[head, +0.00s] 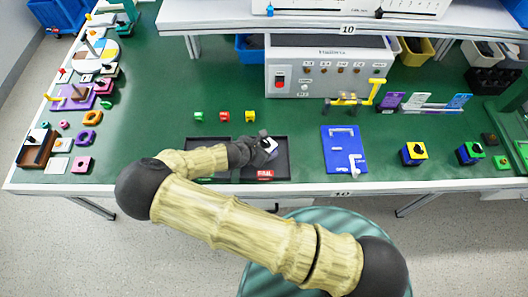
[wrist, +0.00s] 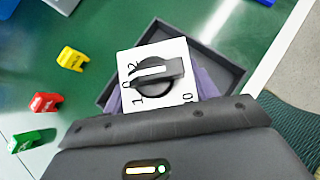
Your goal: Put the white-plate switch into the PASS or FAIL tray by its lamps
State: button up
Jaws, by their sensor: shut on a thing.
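The white-plate switch (wrist: 185,55) has a black knob and printed numbers; it also shows in the head view (head: 264,145). My gripper (head: 262,149) is shut on it, above the tray with the red FAIL label (head: 287,155). In the wrist view, this dark tray (wrist: 222,62) lies behind and below the switch. I cannot tell the gap between them. The other dark tray (head: 197,142), with a green label, is at the left, partly hidden by my arm. The grey tester box (head: 330,82) stands at the back; I cannot tell whether its small panel lamps are lit.
Green (head: 198,116), red (head: 224,116) and yellow (head: 250,116) small blocks stand behind the trays. A blue plate (head: 335,160) lies right of the trays. Bare green table lies between these.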

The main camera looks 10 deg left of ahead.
notch_tip(320, 180, down, 2)
jog(key=shift+w+d+f, duration=0.1)
jog(key=shift+w+f, duration=0.05)
jog(key=shift+f, duration=0.45)
jog(key=shift+f, duration=0.1)
jog(key=o, duration=1.1)
jog(key=shift+r, duration=0.2)
jog(key=b+v, duration=0.2)
jog(key=v, duration=1)
jog(key=shift+f, duration=0.1)
